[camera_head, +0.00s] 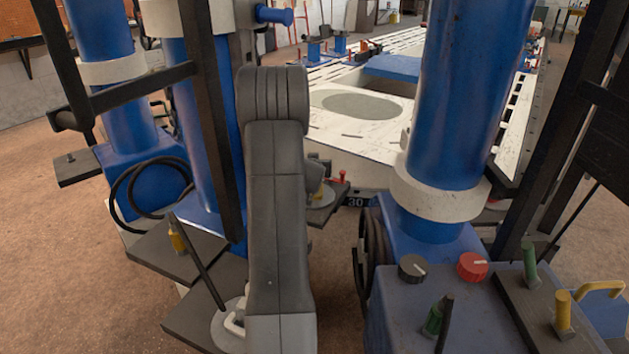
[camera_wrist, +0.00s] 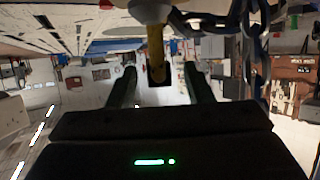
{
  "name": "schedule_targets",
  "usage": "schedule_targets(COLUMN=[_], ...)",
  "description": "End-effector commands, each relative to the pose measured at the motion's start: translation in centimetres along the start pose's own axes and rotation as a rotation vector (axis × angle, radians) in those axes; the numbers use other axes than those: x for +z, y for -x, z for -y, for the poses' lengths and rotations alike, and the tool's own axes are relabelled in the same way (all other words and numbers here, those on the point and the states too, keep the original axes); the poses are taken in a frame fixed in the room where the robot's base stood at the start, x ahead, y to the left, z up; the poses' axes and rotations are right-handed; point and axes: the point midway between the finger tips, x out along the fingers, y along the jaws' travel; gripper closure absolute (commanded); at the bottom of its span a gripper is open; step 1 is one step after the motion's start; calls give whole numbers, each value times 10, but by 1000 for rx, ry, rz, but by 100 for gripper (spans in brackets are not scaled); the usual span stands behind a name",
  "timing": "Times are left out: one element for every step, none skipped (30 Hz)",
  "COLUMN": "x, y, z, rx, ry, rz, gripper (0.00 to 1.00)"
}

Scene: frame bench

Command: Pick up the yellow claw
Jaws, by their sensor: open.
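In the wrist view, a yellow piece (camera_wrist: 155,42) that looks like the yellow claw extends from a pale round mount (camera_wrist: 151,12) at the top centre. Its dark end lies between the two fingers of my gripper (camera_wrist: 159,70) in the picture. The fingers are open, with a visible gap on each side of the piece. I cannot tell how far it reaches in depth between them. In the head view my grey arm stands in the centre and hides my gripper and whatever is at it.
A heavy chain (camera_wrist: 256,50) hangs close to the right finger. In the head view, blue columns (camera_head: 470,95) and dark posts flank my arm. The pale bench (camera_head: 390,135) lies behind. A yellow post (camera_head: 563,312) and red knob (camera_head: 473,266) are at lower right. Brown floor (camera_head: 50,240) is clear at left.

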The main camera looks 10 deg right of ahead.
Motion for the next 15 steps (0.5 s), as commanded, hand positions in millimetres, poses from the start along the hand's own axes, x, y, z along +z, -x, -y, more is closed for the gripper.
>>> schedule_targets(x=[0, 0, 0, 0, 0, 0, 0, 0, 0, 0, 0, 0, 0, 0, 0], y=[-4, -6, -7, -8, -8, -8, -7, -7, -7, -7, -7, -7, -7, -7, -7], z=[0, 0, 0, 0, 0, 0, 0, 0, 0, 0, 0, 0, 0, 0, 0], rx=[0, 0, 0, 0, 0, 0, 0, 0, 0, 0, 0, 0, 0, 0, 0], ry=[0, 0, 0, 0, 0, 0, 0, 0, 0, 0, 0, 0, 0, 0, 0], rz=[-1, -1, -1, -1, -1, -1, -1, -1, -1, -1, -1, -1, -1, -1, -1], gripper=[54, 54, 54, 54, 54, 54, 54, 54, 54, 56, 62, 69, 75, 81, 89])
